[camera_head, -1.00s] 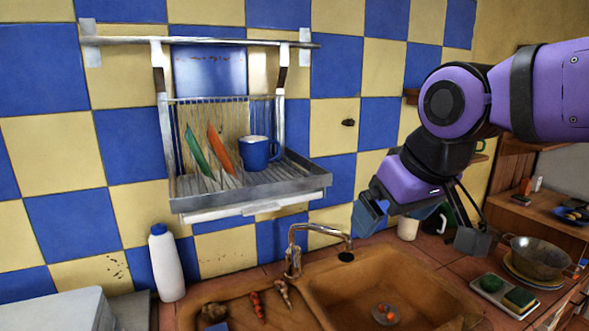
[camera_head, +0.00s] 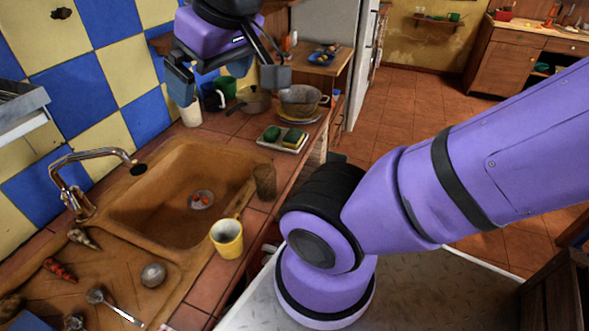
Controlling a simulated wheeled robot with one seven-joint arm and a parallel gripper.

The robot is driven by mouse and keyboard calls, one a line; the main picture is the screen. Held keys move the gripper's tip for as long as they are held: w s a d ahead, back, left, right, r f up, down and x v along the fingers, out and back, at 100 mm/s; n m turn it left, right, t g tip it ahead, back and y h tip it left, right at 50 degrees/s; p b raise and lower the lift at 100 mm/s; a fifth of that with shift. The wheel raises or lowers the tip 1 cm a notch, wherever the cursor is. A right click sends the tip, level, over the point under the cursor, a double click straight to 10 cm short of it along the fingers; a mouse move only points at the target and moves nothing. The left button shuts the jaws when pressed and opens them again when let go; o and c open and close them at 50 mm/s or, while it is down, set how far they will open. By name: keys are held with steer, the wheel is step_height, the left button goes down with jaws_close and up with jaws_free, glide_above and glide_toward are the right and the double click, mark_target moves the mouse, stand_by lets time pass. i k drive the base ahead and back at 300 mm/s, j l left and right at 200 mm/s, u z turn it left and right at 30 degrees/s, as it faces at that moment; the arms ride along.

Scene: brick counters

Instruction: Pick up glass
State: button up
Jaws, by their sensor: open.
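A small brownish see-through glass (camera_head: 264,182) stands upright on the tiled counter, at the right rim of the sink. My gripper (camera_head: 227,81) is at the top of the head view, open and empty, with its fingers spread wide and pointing down. In the picture it is above and to the left of the glass and clearly apart from it. Nothing hides the glass.
A yellow mug (camera_head: 227,238) stands in front of the glass on the counter edge. The sink basin (camera_head: 150,205) lies to its left, with a faucet (camera_head: 75,180). A sponge tray (camera_head: 283,140) and a metal pot (camera_head: 300,100) are behind it.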

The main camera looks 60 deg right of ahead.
mark_target(265, 175)
steer(key=k+l+z, duration=0.1)
steer(key=z, duration=0.2)
steer(key=k+l+z, duration=0.1)
steer(key=l+z, duration=0.2)
steer(key=k+l+u, duration=0.35)
steer(key=l, duration=0.25)
